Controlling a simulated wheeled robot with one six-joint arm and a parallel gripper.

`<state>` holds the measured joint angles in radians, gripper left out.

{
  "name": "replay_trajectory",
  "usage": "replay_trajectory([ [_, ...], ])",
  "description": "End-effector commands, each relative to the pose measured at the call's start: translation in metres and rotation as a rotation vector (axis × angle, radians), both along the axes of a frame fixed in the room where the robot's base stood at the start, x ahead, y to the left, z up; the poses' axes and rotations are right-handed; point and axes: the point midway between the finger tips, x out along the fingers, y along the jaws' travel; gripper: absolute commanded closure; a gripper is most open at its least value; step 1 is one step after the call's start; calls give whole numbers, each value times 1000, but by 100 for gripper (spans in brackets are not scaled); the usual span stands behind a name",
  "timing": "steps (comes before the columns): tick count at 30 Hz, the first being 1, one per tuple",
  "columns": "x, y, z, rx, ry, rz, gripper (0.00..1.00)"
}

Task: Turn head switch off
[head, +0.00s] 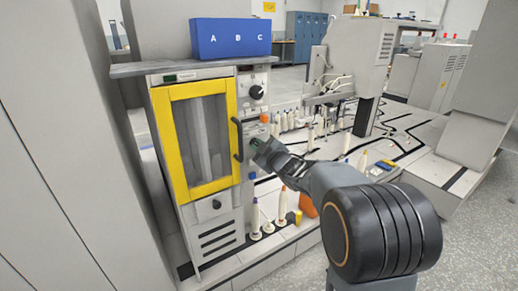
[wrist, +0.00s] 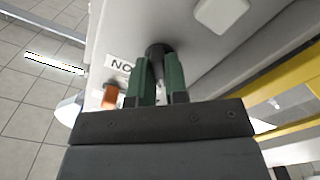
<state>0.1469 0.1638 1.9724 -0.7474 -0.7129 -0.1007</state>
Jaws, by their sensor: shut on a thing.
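My gripper (head: 257,146) reaches the control panel (head: 255,108) on the right of the yellow-framed door. In the wrist view its two green fingers (wrist: 160,75) are closed on a small dark knob (wrist: 157,50), which I take to be the head switch. The knob stands out from the light grey panel face. A white label (wrist: 121,66) reading "NO", partly covered, is beside it. In the head view my gripper hides the knob. The switch's turned position cannot be made out.
A black dial (head: 256,92) is higher on the panel. A dark door handle (head: 237,139) is just left of my gripper. An orange button (wrist: 110,96) is near the fingers. White bobbins (head: 255,218) stand below. A blue A B C box (head: 230,39) sits on top.

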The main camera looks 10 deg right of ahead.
Motion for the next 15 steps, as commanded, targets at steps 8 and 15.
replay_trajectory([
  [8,0,1,1,-5,-3,2,100],
  [15,0,0,0,-4,-2,1,63],
])
